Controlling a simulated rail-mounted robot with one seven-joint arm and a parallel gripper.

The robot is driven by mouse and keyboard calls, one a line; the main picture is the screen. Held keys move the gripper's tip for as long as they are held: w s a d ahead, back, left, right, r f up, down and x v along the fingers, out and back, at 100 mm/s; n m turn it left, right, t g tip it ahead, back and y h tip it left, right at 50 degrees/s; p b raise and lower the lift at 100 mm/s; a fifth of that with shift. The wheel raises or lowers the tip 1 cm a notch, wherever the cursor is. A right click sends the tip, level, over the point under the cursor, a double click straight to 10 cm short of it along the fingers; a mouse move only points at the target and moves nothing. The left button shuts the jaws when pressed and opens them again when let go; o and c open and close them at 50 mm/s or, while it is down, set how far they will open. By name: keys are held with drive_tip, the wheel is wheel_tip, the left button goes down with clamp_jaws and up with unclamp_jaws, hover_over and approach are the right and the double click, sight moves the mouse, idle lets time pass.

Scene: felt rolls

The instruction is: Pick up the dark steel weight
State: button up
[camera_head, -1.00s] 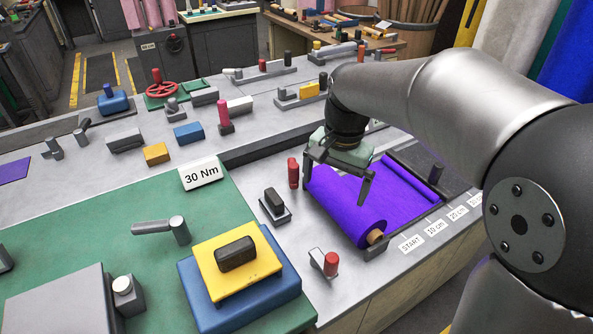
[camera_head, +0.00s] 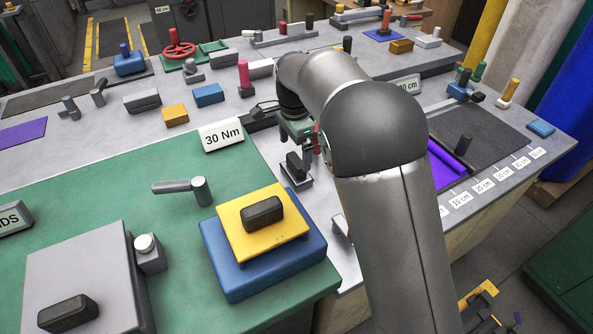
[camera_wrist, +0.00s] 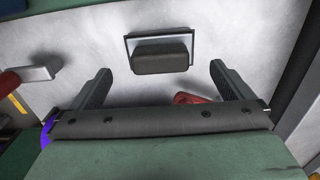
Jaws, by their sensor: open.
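A dark block (camera_head: 296,166), which looks like the steel weight, stands on a small flat holder between the green mat and the roll bench. In the wrist view the dark block (camera_wrist: 161,57) sits in a thin-rimmed holder, ahead of and between my two fingertips. My gripper (camera_wrist: 160,72) is open and empty, its fingers spread wider than the block. In the head view my gripper (camera_head: 302,146) is close to the block, partly hidden by my arm. I cannot tell the height gap. Similar dark blocks lie on a yellow pad (camera_head: 232,228) and on a grey box (camera_head: 95,268).
A red-handled piece (camera_wrist: 190,98) lies close to my right finger in the wrist view. The 30 Nm sign (camera_head: 222,134) stands left of my gripper. The green mat (camera_head: 120,195) has clear space.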

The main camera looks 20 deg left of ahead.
sight(296, 159)
wheel_tip(296, 159, down, 7)
drive_tip(key=shift+w+d+f, duration=0.15)
idle(0.4)
drive_tip(key=shift+c, duration=0.3)
drive_tip(key=c, duration=0.8)
